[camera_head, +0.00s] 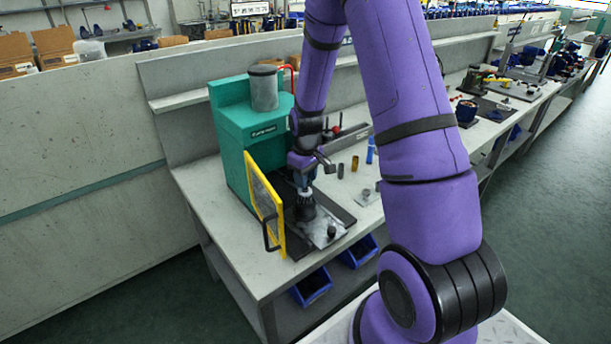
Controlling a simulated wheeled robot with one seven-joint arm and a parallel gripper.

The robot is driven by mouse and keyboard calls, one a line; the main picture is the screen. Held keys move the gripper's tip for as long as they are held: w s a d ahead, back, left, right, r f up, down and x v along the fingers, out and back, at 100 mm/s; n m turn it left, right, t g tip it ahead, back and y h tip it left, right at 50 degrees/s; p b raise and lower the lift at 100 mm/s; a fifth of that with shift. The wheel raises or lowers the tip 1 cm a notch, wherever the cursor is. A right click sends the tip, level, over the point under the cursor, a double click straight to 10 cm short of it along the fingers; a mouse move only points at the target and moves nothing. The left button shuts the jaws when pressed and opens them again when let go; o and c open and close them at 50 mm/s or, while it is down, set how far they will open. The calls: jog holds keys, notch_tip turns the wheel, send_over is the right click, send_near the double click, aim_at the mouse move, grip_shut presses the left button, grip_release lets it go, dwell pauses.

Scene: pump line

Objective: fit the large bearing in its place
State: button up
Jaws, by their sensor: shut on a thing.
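My gripper (305,212) reaches down in front of the green machine (238,135), just right of its open yellow-framed door (266,205). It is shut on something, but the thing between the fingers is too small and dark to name. A light metal plate (318,238) lies just below and right of the gripper, on a dark base (343,213). A small dark round part (331,231) stands on that plate. I cannot pick out the large bearing or its seat for sure at this size.
On the bench (205,190), right of my gripper, stand a small dark cylinder (340,171), a brass cylinder (355,163), a blue bottle (370,151) and another light plate (365,195). Blue bins (312,286) hang below the bench front. My arm hides part of the bench.

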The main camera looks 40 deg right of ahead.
jog(key=o, duration=1)
jog(key=shift+r, duration=0.1)
jog(key=shift+r, duration=2.45)
